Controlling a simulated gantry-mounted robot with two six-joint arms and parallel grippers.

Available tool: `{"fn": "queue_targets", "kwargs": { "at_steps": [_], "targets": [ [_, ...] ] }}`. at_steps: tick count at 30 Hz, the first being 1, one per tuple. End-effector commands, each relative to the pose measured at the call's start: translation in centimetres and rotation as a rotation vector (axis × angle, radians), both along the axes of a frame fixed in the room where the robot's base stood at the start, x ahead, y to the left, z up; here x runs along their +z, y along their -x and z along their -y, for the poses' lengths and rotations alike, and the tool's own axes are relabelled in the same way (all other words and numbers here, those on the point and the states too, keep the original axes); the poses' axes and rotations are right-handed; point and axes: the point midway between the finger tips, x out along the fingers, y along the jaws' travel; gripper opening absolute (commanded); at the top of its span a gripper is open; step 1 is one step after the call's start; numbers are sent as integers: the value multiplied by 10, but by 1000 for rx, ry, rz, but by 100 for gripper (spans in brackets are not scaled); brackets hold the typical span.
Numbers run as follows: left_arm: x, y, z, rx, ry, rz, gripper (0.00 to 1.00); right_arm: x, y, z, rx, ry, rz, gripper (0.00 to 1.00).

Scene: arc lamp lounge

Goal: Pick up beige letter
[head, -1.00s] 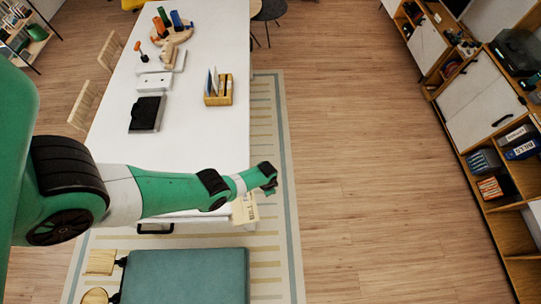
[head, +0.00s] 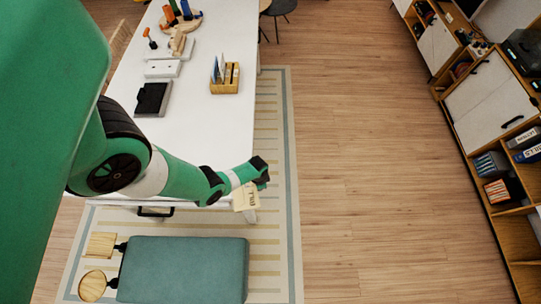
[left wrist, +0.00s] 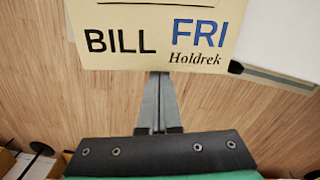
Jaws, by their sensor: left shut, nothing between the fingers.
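The beige letter (head: 246,198) lies at the near right corner of the white table (head: 205,130), seeming to stick out past its edge. In the left wrist view the letter (left wrist: 120,42) fills the top, printed "BILL", "FRI" and "Holdrek". My left gripper (head: 261,182) is just above and beside the letter in the head view. In the left wrist view its fingers (left wrist: 159,76) are shut together with nothing between them, their tips at the letter's lower edge. Whether they touch it I cannot tell. My right gripper is not in view.
A wooden holder (head: 226,80) with upright envelopes stands on the table, with a black tray (head: 152,98) to its left. A teal bench (head: 185,268) is in front of the table. Shelves (head: 500,170) line the right side. The wood floor (head: 380,180) between is clear.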

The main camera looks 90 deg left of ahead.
Motion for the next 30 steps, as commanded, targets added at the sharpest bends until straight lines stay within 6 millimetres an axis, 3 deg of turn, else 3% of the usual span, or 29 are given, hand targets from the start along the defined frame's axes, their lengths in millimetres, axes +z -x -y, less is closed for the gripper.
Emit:
{"fn": "queue_targets", "kwargs": {
  "at_steps": [8,14,21,26,30],
  "targets": [
    [0,1,0,0,0,0,0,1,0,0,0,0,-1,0],
    [1,18,5,1,0,0,0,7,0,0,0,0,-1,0],
    [0,18,4,-1,0,0,0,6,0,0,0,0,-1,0],
    [-1,12,3,0,-1,1,0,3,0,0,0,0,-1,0],
    [-2,-8,-2,4,-2,3,0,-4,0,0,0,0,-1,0]
  ]
}}
